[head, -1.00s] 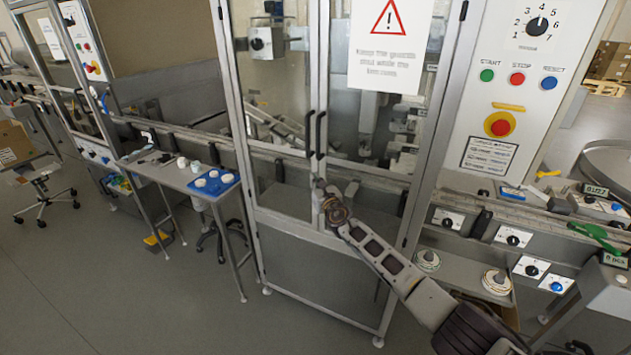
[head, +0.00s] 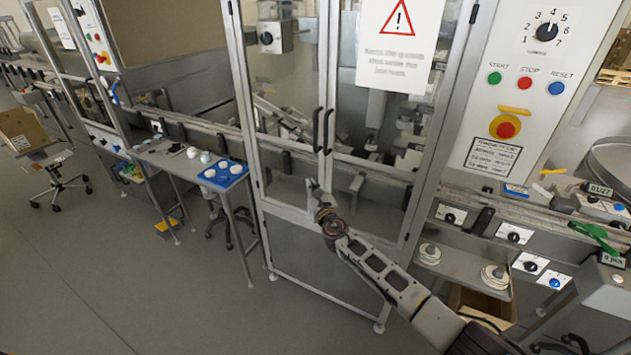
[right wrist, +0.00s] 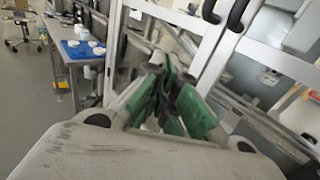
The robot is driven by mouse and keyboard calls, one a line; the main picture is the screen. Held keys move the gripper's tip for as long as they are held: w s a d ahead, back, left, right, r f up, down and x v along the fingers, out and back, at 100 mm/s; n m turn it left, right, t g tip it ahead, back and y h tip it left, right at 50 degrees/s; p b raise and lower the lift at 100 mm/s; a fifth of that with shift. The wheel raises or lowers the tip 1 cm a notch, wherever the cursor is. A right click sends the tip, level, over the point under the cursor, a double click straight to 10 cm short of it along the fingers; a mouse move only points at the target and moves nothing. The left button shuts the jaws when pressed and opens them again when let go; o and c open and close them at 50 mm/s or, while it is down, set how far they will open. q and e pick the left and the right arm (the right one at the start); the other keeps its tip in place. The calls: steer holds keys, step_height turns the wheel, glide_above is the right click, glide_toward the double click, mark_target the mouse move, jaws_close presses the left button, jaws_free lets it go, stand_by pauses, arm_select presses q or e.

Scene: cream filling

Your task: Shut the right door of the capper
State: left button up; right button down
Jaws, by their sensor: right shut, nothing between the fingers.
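The capper's right door (head: 375,110) is a framed glass panel with a warning sign on it. It stands beside the left door (head: 285,150), with their black handles side by side. The right door looks shut or nearly shut; I cannot tell whether a small gap remains. The right door's handle (head: 328,131) also shows at the top of the right wrist view (right wrist: 238,14). My right gripper (head: 312,184) is shut and empty, below the handles at the doors' lower part. Its green-padded fingers (right wrist: 165,95) show in the right wrist view; contact with a door is unclear. My left gripper is out of view.
A control panel (head: 520,115) with buttons and a red stop knob stands right of the doors. A shelf (head: 450,262) with round parts is below it. A side table (head: 185,165) with a blue tray (head: 223,174) stands at left. The floor in front is clear.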

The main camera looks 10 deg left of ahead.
steer(key=shift+s+a, duration=0.2)
steer(key=shift+s, duration=0.7)
steer(key=shift+m, duration=0.3)
